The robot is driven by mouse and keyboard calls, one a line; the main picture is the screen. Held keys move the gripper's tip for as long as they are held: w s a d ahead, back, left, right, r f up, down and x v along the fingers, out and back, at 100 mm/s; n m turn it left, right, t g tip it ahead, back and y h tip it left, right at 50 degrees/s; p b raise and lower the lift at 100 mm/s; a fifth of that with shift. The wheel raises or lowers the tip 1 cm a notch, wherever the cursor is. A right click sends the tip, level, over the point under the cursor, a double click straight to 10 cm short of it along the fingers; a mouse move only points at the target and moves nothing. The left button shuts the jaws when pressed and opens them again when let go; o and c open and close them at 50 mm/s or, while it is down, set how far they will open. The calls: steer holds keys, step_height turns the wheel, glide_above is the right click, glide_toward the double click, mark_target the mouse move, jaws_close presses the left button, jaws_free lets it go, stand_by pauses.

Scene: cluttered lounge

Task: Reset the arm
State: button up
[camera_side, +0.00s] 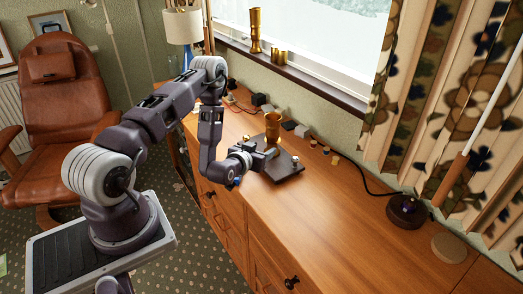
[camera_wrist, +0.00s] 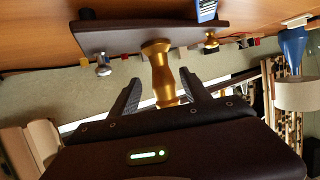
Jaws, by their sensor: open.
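My gripper (camera_side: 268,153) is low over the wooden sideboard (camera_side: 345,215), at the near edge of a dark board. In the wrist view, which is upside down, its two fingers (camera_wrist: 161,82) are apart, with a gold goblet-like vase (camera_wrist: 157,62) between them. The vase (camera_side: 272,127) stands upright on the dark board (camera_side: 287,174). I cannot tell whether either finger touches it. A small silver knob-like piece (camera_wrist: 103,67) and a small gold piece (camera_wrist: 211,42) stand on the board on either side of the vase.
Several small blocks and a dark cable lie along the wall side of the sideboard. A lamp (camera_side: 183,25) stands at the back.

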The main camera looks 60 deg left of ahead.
steer(key=w+d+r+m+g+h, duration=0.15)
steer(key=d+r, duration=0.25)
steer(key=r, duration=0.4)
steer(key=w+d+r+m+h, duration=0.25)
steer(key=d+r, duration=0.25)
steer(key=r, duration=0.3)
steer(key=s+d+r+g+h, duration=0.1)
steer(key=s+d+r+g, duration=0.1)
steer(key=s+d+r, duration=0.5)
steer(key=s+d+r+g, duration=0.1)
steer(key=s+d+r, duration=0.1)
steer(key=s, duration=0.6)
steer(key=s+d+r+m+g+h, duration=0.1)
steer(key=s+d+r, duration=0.1)
steer(key=s, duration=0.7)
steer(key=s+d+r+m+g+h, duration=0.1)
steer(key=s+d+r, duration=0.2)
steer(key=s, duration=0.6)
steer(key=shift+d, duration=0.2)
